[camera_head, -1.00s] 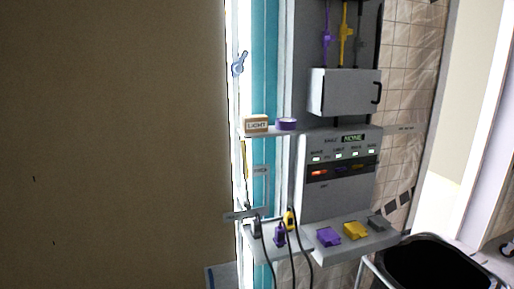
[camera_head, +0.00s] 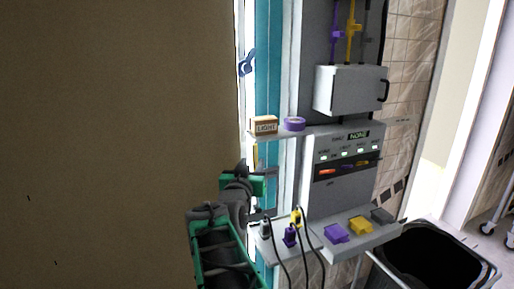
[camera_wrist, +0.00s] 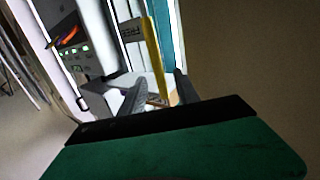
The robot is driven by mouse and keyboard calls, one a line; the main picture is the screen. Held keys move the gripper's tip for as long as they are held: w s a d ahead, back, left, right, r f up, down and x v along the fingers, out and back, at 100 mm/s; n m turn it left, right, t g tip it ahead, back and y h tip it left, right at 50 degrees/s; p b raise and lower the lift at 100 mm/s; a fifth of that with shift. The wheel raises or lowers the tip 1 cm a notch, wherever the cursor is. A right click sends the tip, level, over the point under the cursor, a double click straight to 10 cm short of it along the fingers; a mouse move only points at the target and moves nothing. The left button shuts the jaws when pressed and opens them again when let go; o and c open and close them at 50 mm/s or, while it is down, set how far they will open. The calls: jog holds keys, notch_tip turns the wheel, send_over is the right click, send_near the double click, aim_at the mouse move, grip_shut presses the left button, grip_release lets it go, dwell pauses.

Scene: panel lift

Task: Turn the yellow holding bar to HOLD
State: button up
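The yellow holding bar (camera_wrist: 152,55) stands long and thin beside the teal strip in the wrist view. Its lower end shows between my gripper's two grey fingers (camera_wrist: 158,88), which are spread apart. I cannot tell how far the bar is beyond the fingertips. In the head view a short piece of the yellow bar (camera_head: 256,156) shows below the shelf; my arm hides the rest. A grey label plate (camera_wrist: 131,31) is beside the bar in the wrist view, its text too blurred to read.
A shelf holds a LIGHT box (camera_head: 264,125) and a purple roll (camera_head: 294,124). The grey control panel (camera_head: 345,190) reads NONE. Below are several corded plugs and a purple, a yellow and a grey block. A black bin (camera_head: 435,260) stands right; a plain wall (camera_head: 110,140) fills the left.

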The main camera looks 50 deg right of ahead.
jog(key=p+x, duration=0.2)
jog(key=x, duration=0.5)
jog(key=shift+d+r+p, duration=0.2)
jog(key=shift+d+p, duration=0.1)
jog(key=shift+d, duration=0.05)
grip_shut()
dwell(1.0)
